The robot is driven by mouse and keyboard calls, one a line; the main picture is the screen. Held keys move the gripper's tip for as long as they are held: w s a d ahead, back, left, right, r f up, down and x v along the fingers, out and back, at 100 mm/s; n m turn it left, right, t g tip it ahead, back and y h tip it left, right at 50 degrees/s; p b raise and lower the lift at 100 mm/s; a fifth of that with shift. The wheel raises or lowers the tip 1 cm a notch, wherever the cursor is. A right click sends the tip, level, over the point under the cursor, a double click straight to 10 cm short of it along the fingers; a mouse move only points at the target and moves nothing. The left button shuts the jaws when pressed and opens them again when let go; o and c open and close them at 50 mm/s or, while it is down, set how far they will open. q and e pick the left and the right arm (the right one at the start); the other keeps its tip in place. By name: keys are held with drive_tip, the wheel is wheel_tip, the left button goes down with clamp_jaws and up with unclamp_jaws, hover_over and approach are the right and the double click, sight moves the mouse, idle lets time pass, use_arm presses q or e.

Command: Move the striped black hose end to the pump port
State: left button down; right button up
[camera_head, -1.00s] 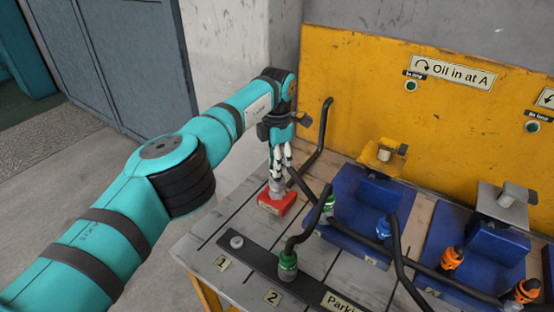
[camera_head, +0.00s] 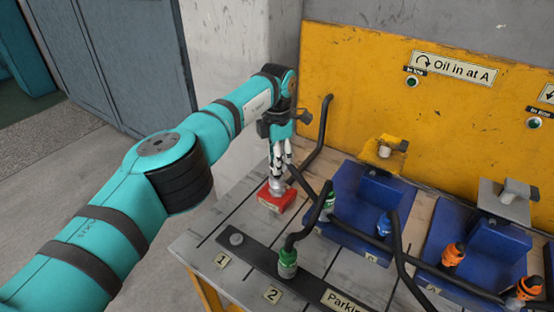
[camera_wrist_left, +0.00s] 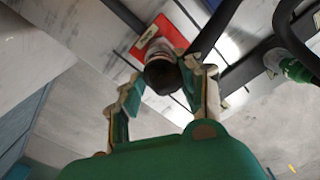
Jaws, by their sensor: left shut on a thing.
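My left gripper (camera_head: 280,165) points down over a red block (camera_head: 272,196) with a pale label at the table's far left corner. It is shut on a hose end (camera_head: 277,184) with a grey fitting, which is at the top of the block. In the left wrist view, the gripper's fingers (camera_wrist_left: 161,85) stand on both sides of the dark, round hose end (camera_wrist_left: 162,76), with the red block (camera_wrist_left: 170,35) just beyond. The fingers partly hide the hose end, and I cannot make out stripes or whether it is fully seated. My right gripper is not in view.
A green-ended hose (camera_head: 288,262) stands on the dark parking strip (camera_head: 255,255) near label 2. Blue stands (camera_head: 352,200) with green, blue and orange hose ends are to the right. Black hoses cross the table. A yellow panel (camera_head: 360,100) rises behind.

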use_arm(q)
drive_tip(key=shift+f, duration=0.15)
drive_tip(key=shift+f+b, duration=0.7)
drive_tip(key=c, duration=1)
unclamp_jaws()
drive_tip(key=shift+o, duration=1.2)
drive_tip(key=shift+r, duration=0.1)
drive_tip(key=shift+s, duration=0.1)
drive_tip(key=shift+r+p, duration=1.95)
drive_tip(key=shift+r, duration=1.05)
